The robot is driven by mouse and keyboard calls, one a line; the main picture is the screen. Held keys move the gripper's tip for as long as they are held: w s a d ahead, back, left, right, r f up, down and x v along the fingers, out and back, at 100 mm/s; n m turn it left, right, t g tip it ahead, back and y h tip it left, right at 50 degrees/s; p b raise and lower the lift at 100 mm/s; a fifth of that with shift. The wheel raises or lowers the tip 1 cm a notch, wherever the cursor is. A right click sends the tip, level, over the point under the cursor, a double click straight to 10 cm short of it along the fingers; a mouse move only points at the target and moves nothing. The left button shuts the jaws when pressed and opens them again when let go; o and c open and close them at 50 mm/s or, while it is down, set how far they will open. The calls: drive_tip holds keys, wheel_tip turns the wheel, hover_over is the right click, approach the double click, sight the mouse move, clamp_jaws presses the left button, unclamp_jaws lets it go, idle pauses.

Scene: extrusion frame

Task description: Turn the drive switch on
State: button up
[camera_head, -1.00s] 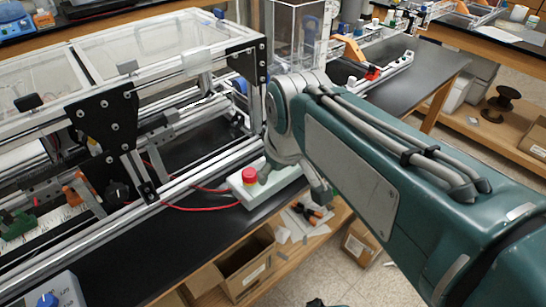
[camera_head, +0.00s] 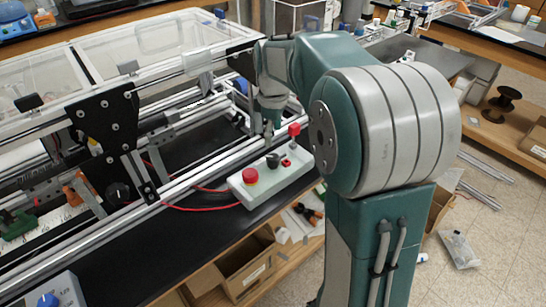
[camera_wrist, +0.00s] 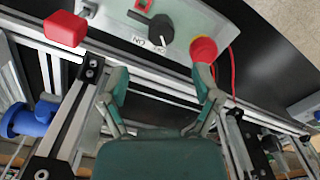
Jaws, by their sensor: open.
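A pale control box (camera_head: 285,183) lies on the black bench beside the frame's front rail. It carries a red mushroom button (camera_head: 250,177), a black rotary knob (camera_head: 272,160) and a red-capped upright lever (camera_head: 294,130). In the wrist view the black knob (camera_wrist: 160,28) has an ON label beside it; a second label is partly legible. The red button (camera_wrist: 204,49) and red cap (camera_wrist: 65,29) also show there. My gripper (camera_wrist: 160,82) is open and empty, its fingers apart below the knob in the picture. In the head view my gripper (camera_head: 268,125) points down near the rail, behind the box.
The aluminium extrusion frame (camera_head: 170,190) runs along the box's far side. A red cable (camera_head: 200,207) leaves the box to the left. A grey box with a blue knob (camera_head: 47,299) stands at the lower left. Open cardboard boxes (camera_head: 245,265) sit on the shelf below.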

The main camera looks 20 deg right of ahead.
sight(273, 157)
wheel_tip(273, 157, down, 9)
drive_tip(key=shift+r, duration=0.15)
clamp_jaws()
